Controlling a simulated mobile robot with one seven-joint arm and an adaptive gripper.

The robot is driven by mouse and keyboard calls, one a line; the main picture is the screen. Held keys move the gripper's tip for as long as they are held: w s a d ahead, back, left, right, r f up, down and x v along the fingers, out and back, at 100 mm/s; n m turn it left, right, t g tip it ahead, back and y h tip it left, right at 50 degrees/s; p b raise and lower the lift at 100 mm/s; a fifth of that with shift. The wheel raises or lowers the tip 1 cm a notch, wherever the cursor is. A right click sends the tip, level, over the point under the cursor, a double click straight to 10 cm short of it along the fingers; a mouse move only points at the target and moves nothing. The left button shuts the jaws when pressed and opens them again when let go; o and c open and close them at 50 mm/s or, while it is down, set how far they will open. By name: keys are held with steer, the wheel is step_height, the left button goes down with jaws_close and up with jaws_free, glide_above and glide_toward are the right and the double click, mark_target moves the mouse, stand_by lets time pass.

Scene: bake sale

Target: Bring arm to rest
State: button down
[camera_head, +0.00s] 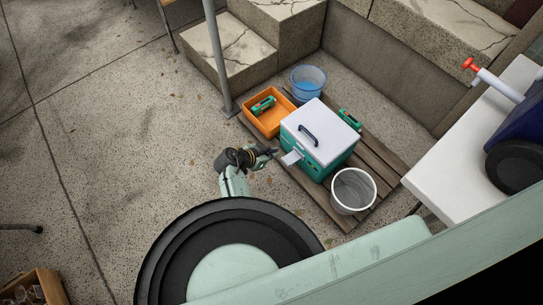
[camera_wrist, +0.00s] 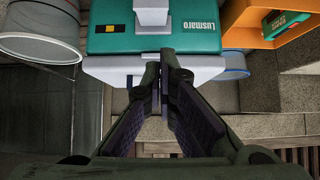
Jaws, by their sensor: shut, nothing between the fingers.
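My gripper (camera_head: 272,152) is at the end of my arm, low beside the front left face of a green cooler box (camera_head: 325,164). In the wrist view my gripper (camera_wrist: 163,72) is shut, its two dark fingers together with nothing between them. The cooler (camera_wrist: 185,36) fills the area beyond the fingertips, with its "Lusmaro" label and white lid edge (camera_wrist: 108,66). A pale latch piece (camera_head: 291,158) on the cooler is close to the fingertips. I cannot tell whether they touch it. The lid (camera_head: 325,122), with a dark handle, is closed.
The cooler stands on a wooden pallet (camera_head: 381,157) with an orange crate (camera_head: 266,124), a blue bucket (camera_head: 307,77) and a white bucket (camera_head: 353,190). A grey pole (camera_head: 215,50) rises behind. A white table (camera_head: 455,165) is at the right.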

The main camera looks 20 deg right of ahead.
steer(key=shift+s+a+r, duration=0.1)
steer(key=shift+a+r, duration=0.1)
steer(key=shift+a, duration=0.15)
